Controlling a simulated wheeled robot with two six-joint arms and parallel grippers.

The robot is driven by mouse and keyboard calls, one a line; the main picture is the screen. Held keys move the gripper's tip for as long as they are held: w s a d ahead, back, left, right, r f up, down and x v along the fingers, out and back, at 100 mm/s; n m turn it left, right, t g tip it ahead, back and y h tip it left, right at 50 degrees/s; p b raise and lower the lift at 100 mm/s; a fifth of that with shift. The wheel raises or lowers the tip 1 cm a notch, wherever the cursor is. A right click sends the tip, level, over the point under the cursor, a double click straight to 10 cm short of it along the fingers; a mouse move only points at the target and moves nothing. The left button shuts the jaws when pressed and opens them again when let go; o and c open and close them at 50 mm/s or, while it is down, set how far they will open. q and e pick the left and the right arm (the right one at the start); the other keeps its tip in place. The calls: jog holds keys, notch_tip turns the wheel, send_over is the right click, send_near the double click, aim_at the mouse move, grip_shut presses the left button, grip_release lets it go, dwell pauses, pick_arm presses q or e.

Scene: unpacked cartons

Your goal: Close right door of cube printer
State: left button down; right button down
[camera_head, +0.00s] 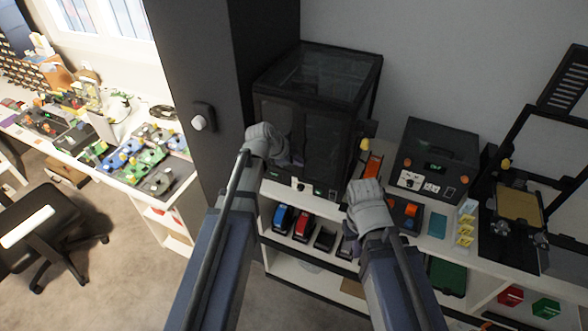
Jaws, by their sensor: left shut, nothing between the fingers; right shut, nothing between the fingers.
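The cube printer (318,75) is a black box with dark see-through walls, standing on a white shelf unit against the wall. Its front carries dark door panels (325,145); I cannot tell how far the right one stands open. My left gripper (277,150) is grey, shut and empty, in front of the left part of the printer's front, hiding some of it. My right gripper (364,190) is shut and empty, lower and to the right, just off the printer's front right corner. Whether either gripper touches the printer is unclear.
A small dark machine (437,160) with a display stands to the right. An open-frame printer (520,205) is at far right. An orange item (371,168) lies beside the cube printer. A tall dark cabinet (215,60) adjoins on the left. An office chair (45,225) stands lower left.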

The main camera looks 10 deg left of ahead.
pick_arm(q)
jog(key=shift+w, duration=0.5)
jog(key=shift+w+a+r, duration=0.1)
jog(key=shift+w+a, duration=0.1)
jog(key=shift+w, duration=0.25)
jog(key=shift+w+a, duration=0.2)
jog(key=shift+w, duration=0.25)
jog(key=p+v, duration=0.6)
jog(key=v, duration=0.1)
jog(key=shift+s+r, duration=0.25)
jog(key=shift+s, duration=0.1)
